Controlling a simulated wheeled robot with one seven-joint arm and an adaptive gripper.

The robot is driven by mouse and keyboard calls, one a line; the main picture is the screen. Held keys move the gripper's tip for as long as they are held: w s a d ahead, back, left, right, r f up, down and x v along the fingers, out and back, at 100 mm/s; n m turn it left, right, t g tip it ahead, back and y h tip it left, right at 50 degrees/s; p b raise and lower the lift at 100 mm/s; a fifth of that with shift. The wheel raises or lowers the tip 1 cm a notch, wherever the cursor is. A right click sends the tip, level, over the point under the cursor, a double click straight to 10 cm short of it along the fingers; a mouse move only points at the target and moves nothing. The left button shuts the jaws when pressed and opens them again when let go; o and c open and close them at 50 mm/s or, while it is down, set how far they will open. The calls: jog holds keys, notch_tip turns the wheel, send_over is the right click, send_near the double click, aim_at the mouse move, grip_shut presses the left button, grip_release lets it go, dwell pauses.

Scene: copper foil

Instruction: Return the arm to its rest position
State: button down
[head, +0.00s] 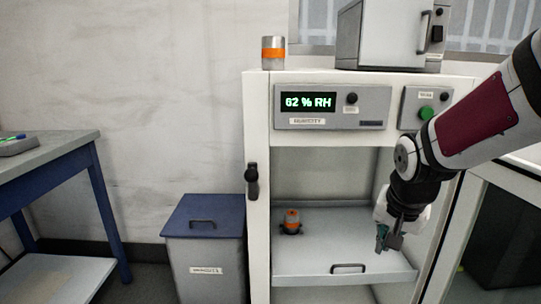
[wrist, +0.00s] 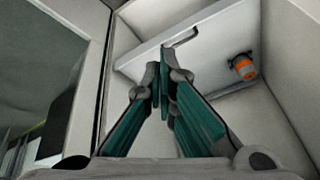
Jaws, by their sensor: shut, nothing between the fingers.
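My gripper (head: 388,240) hangs at the right front of the white cabinet, at the end of my arm, which comes in from the right. In the wrist view its two green-padded fingers (wrist: 161,92) meet at the tips with nothing between them. Behind it is a pale shelf tray (head: 325,252) with a dark handle, inside the open cabinet. A small orange-and-grey container (head: 292,220) stands in a dark holder on the left of that tray. It also shows in the wrist view (wrist: 244,67), apart from the fingers.
The cabinet front has a display panel (head: 331,106) reading 62 % RH and a green button (head: 426,113). An orange-banded canister (head: 273,53) and a metal box (head: 390,36) stand on top. A blue-lidded bin (head: 205,218) and a blue table (head: 50,160) are to the left.

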jog(key=s+a+r+n+g, duration=0.1)
jog(key=s+a+n, duration=0.1)
jog(key=s, duration=0.9)
jog(key=s+a+r+n+g+y, duration=0.1)
jog(key=s+r+n+g, duration=0.1)
jog(key=s, duration=0.8)
jog(key=s+a+r+n+g, duration=0.1)
jog(key=s+a+n, duration=0.1)
jog(key=s, duration=0.9)
notch_tip(320, 180, up, 33)
jog(key=t+p, duration=0.3)
jog(key=p, duration=2.8)
jog(key=shift+d+t, duration=0.35)
jog(key=shift+t, duration=0.05)
